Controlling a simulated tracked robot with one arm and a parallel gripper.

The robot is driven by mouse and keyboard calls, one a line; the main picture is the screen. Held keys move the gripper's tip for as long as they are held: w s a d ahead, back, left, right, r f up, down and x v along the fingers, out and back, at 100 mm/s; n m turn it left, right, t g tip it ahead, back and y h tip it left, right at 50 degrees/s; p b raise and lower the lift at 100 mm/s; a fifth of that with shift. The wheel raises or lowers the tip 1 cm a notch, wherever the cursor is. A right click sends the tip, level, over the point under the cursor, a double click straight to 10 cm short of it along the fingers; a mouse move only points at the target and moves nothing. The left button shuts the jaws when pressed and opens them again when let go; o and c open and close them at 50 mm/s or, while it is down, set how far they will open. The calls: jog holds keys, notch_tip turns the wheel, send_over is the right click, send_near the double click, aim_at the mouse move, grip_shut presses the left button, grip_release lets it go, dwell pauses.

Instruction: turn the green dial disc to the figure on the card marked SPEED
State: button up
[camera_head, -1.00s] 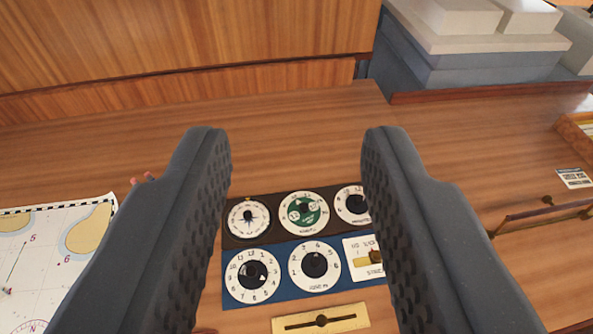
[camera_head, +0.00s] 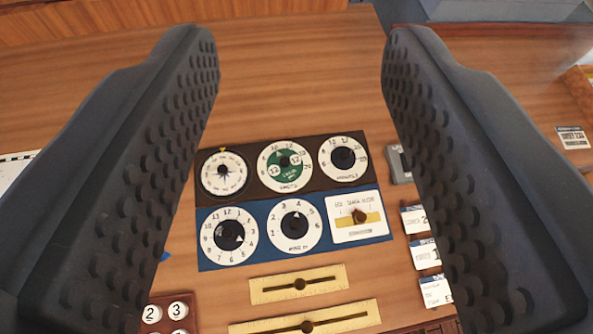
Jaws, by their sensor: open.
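The green dial disc (camera_head: 285,166) sits in the middle of the upper row of a dial panel, inside a white ring of figures, with a dark knob at its centre. My gripper (camera_head: 302,42) is open and empty, its two dark studded fingers wide apart on either side of the panel in the picture. Nothing is between them. Several small white and blue cards (camera_head: 424,254) stand to the right of the panel, partly behind the right finger. Their print is too small to tell which one is marked SPEED.
Other dials surround the disc: a compass-like dial (camera_head: 223,173) to its left, a black-centred dial (camera_head: 342,158) to its right, and a lower blue row (camera_head: 267,224) with a slider (camera_head: 358,216). Brass slider plates (camera_head: 298,284) lie below. Bare wood (camera_head: 290,90) lies beyond the panel.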

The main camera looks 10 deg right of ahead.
jog(key=w+f+n+g+p, duration=0.25)
jog(key=w+f, duration=0.35)
jog(key=w, duration=0.4)
jog(key=n+g+p, duration=0.5)
jog(key=g+p, duration=0.3)
jog(key=g, duration=0.4)
send_over(285, 160)
notch_tip(285, 160, down, 31)
jog(key=shift+t, duration=0.25)
notch_tip(285, 160, down, 14)
jog(key=shift+r+p, duration=0.1)
jog(key=shift+p, duration=0.95)
